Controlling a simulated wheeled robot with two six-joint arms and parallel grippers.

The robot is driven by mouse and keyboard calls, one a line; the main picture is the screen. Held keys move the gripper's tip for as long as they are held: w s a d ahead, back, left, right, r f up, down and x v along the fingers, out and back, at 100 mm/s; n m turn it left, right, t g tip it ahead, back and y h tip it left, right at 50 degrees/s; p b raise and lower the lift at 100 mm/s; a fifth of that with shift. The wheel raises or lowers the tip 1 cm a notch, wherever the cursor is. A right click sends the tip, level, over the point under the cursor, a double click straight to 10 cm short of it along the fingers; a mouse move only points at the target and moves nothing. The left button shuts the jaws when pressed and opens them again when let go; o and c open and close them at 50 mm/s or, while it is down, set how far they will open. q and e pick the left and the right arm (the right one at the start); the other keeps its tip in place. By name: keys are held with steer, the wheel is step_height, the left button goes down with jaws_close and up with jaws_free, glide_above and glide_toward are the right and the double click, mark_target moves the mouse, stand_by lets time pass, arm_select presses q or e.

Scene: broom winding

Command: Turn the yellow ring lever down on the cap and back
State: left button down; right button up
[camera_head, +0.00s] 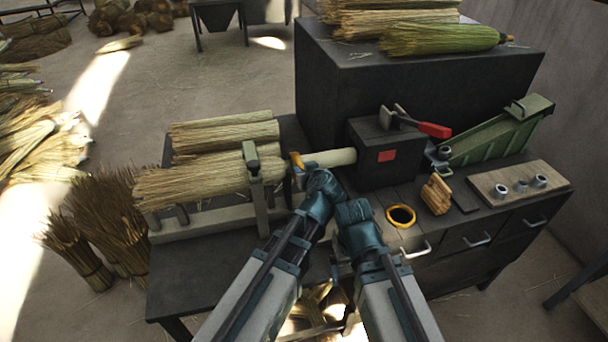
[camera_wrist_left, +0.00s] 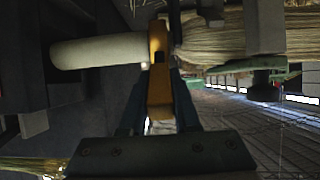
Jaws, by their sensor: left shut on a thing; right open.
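The yellow lever (camera_head: 296,160) sits where the pale broom handle (camera_head: 330,158) meets the clamped straw bundle (camera_head: 195,183). In the left wrist view the yellow lever (camera_wrist_left: 158,75) stands upright in the picture, between the pale handle (camera_wrist_left: 98,50) and the straw. My left gripper (camera_head: 308,176) is shut on the lever's lower part, and its dark fingers (camera_wrist_left: 158,105) lie on both sides of it. My right gripper (camera_head: 350,205) is just to the right of the left one, below the handle; its fingertips are hidden behind its wrist.
A dark block with a red-handled clamp (camera_head: 434,130) stands at the handle's right end. A grey clamp post (camera_head: 257,190) stands close left of my left gripper.

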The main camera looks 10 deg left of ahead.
arm_select(q)
steer(key=shift+s+f, duration=0.15)
arm_select(e)
steer(key=shift+s+f, duration=0.1)
steer(key=shift+f, duration=0.15)
arm_select(q)
steer(key=c, duration=0.6)
jaws_free()
steer(key=shift+c, duration=0.2)
arm_select(e)
steer(key=shift+d+r, duration=0.1)
steer(key=shift+r, duration=0.05)
